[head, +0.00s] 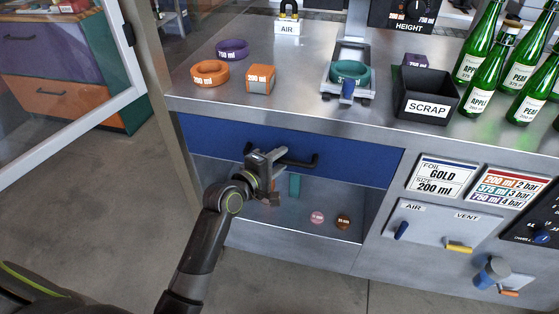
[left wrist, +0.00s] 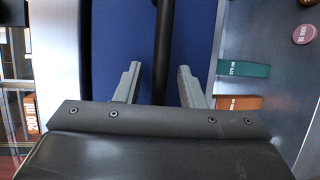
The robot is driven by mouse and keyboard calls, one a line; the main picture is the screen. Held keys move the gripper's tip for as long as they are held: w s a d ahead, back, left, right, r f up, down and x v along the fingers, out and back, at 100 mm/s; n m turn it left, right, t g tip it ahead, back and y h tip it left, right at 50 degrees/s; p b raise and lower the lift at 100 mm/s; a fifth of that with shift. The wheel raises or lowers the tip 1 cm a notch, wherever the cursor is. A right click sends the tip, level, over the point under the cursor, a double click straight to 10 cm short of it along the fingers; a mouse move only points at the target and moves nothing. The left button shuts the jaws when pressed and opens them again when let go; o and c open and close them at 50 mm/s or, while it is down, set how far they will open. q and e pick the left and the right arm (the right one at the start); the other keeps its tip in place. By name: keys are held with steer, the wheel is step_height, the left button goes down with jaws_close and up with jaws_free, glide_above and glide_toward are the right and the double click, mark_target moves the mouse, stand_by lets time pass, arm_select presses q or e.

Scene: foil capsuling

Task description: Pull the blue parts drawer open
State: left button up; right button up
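The blue parts drawer (head: 355,162) sits under the left part of the metal worktop, its front apparently flush with the cabinet. It also shows in the left wrist view (left wrist: 117,45). Its black bar handle (head: 308,163) runs across the front; in the left wrist view the handle (left wrist: 164,35) passes between the fingers. My left gripper (head: 277,159) is at the handle's middle, and in the left wrist view the gripper (left wrist: 158,72) is open, one finger on each side of the bar with visible gaps. My right gripper is not in view.
Below the drawer is an open shelf (head: 290,222) with a teal strip (head: 295,186) and two small round pieces, pink (head: 317,218) and brown (head: 343,221). The worktop above holds rings, a black scrap bin (head: 425,92) and several green bottles (head: 485,75). Open floor lies in front.

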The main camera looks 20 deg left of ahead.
arm_select(q)
steer(key=shift+w+d, duration=0.1)
steer(key=shift+w, duration=0.15)
jaws_close()
steer(key=shift+f, duration=0.1)
